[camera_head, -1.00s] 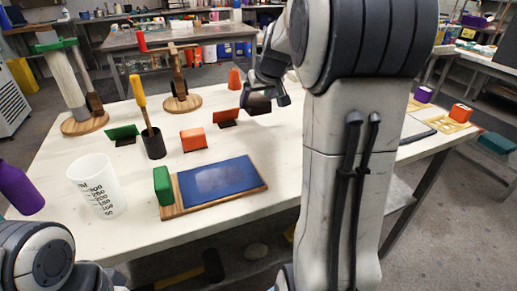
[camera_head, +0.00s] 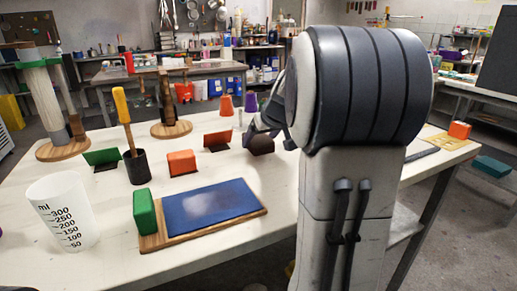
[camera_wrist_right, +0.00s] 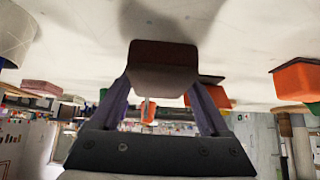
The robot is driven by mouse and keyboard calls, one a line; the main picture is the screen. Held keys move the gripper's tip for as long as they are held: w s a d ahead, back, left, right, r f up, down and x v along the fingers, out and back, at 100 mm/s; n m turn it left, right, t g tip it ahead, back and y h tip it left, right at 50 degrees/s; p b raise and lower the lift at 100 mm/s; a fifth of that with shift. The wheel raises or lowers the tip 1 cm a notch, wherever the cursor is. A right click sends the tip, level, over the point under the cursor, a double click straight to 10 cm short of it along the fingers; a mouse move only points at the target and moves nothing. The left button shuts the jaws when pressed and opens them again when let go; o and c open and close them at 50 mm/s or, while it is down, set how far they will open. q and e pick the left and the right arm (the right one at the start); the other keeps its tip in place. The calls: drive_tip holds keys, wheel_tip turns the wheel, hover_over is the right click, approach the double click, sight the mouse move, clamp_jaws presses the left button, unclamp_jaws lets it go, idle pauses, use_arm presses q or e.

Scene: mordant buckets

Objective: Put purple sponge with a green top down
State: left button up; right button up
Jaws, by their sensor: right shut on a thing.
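My right gripper (camera_head: 268,129) is shut on a dark brown block (camera_head: 261,144), low over the far right part of the white table. In the right wrist view the brown block (camera_wrist_right: 163,65) sits between the two purple-tinted fingers (camera_wrist_right: 165,100). No purple or green shows on its visible faces. A shadow lies on the table close by; I cannot tell whether the block touches the top. No sponge that is purple with a green top can be made out in these frames. My left gripper is not in view.
A green block (camera_head: 144,212) stands by a blue panel (camera_head: 210,206) on wood. A beaker (camera_head: 62,213) and a dark cup (camera_head: 136,166) stand left. An orange cup (camera_head: 225,105) and purple cup (camera_head: 251,102) stand behind.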

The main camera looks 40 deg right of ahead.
drive_tip(key=shift+f, duration=0.85)
drive_tip(key=shift+f+b, duration=0.3)
drive_tip(key=shift+b, duration=0.05)
drive_tip(key=o, duration=1.3)
drive_tip(key=shift+r, duration=0.1)
drive_tip(key=shift+r+p, duration=0.25)
drive_tip(key=shift+p, duration=0.1)
drive_tip(key=p+v, duration=0.1)
drive_tip(key=v, duration=1.1)
drive_tip(key=shift+p, duration=0.3)
